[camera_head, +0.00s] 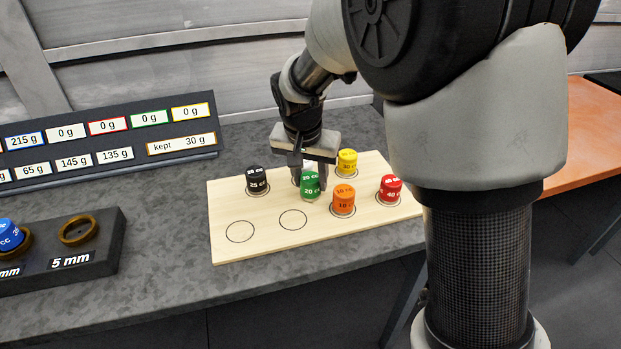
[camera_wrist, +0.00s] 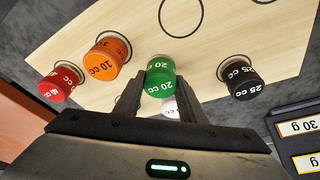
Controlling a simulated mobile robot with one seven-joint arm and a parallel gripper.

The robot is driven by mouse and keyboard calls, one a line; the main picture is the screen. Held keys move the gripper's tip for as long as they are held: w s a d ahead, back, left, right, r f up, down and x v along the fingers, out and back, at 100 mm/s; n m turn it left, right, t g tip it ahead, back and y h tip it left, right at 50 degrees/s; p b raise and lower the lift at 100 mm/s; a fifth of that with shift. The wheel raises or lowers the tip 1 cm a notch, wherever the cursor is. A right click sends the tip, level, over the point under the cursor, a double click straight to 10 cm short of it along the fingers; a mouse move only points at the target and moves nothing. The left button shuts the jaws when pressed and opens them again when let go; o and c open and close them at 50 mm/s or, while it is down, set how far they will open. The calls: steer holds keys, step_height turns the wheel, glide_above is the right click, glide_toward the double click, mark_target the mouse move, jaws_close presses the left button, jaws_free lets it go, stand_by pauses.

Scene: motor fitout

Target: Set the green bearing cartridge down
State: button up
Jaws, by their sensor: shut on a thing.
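The green bearing cartridge (camera_head: 311,186), marked 20 cc, is held between the fingers of my gripper (camera_head: 309,178). It also shows upright between the fingertips in the wrist view (camera_wrist: 160,76). It is over the pale wooden board (camera_head: 265,247), between the black and orange cartridges. I cannot tell whether its base touches the board. A white cartridge (camera_wrist: 170,107) is close beside it, mostly hidden by the gripper and the green cartridge.
Black (camera_head: 258,181), yellow (camera_head: 347,162), orange (camera_head: 344,199) and red (camera_head: 390,188) cartridges stand on the board. Two front-left circles, one here (camera_head: 293,220), are empty. A dark block (camera_head: 108,235) at left holds a blue cartridge (camera_head: 10,234). A weight display (camera_head: 110,140) stands behind.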

steer(key=shift+f, duration=0.2)
steer(key=o, duration=1.4)
steer(key=shift+r, duration=0.1)
steer(key=p+v, duration=0.2)
steer(key=v, duration=1)
steer(key=s+d+r+n+t, duration=0.1)
steer(key=s+d, duration=0.3)
steer(key=s, duration=0.3)
steer(key=s+d+r+n, duration=0.1)
steer(key=s+d+r, duration=0.1)
steer(key=s+d, duration=0.3)
steer(key=s+d+r+n+t+y, duration=0.1)
steer(key=s+d, duration=0.4)
steer(key=s, duration=0.4)
steer(key=shift+d+r+n+t, duration=0.1)
steer(key=shift+r+n+t, duration=0.2)
steer(key=shift+r, duration=0.05)
